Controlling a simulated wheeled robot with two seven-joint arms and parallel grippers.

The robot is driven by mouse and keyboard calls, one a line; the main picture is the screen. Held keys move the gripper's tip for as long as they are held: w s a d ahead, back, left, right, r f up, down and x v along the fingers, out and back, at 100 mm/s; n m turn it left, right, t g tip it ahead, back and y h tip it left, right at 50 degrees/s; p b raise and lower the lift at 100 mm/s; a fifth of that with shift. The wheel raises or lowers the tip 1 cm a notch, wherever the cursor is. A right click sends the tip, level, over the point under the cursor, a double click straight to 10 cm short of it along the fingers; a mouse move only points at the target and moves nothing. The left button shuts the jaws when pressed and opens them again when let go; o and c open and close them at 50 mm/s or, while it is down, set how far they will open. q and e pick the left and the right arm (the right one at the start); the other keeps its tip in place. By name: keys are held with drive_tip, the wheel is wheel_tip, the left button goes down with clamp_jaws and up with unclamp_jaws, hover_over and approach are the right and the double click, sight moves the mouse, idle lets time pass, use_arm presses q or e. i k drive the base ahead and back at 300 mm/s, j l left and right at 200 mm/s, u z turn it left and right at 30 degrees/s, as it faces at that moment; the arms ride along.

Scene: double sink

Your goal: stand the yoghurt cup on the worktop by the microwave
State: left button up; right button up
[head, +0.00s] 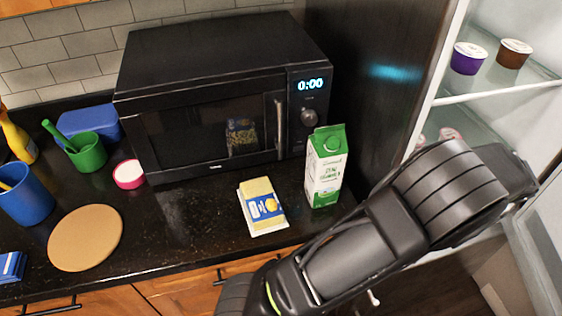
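Several small lidded cups that look like yoghurt cups are in view. A pink cup with a pale lid (128,174) stands on the black worktop (180,215), just left of the microwave (215,90). A purple cup (466,58) and a brown cup (514,53), both with pale lids, stand on the upper glass shelf at the right. Pinkish cups (450,134) show partly on the lower shelf, below them hidden by my arm. I cannot tell which cup the task means. One of my dark arms crosses the lower right; neither gripper is in view.
A green-and-white carton (325,167) and a yellow-and-blue packet (262,206) stand and lie before the microwave. A round cork mat (85,238), green cup (86,153) and blue cup (25,195) are left. Worktop between mat and packet is clear.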

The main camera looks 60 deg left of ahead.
sight(198, 220)
drive_tip(key=k+l+u, duration=0.15)
drive_tip(key=k, duration=0.3)
drive_tip(key=k+l+u, duration=0.2)
drive_tip(key=k, duration=0.25)
drive_tip(key=k+l+u, duration=0.15)
drive_tip(key=k, duration=0.35)
drive_tip(key=i+j, duration=0.3)
drive_tip(key=j, duration=0.25)
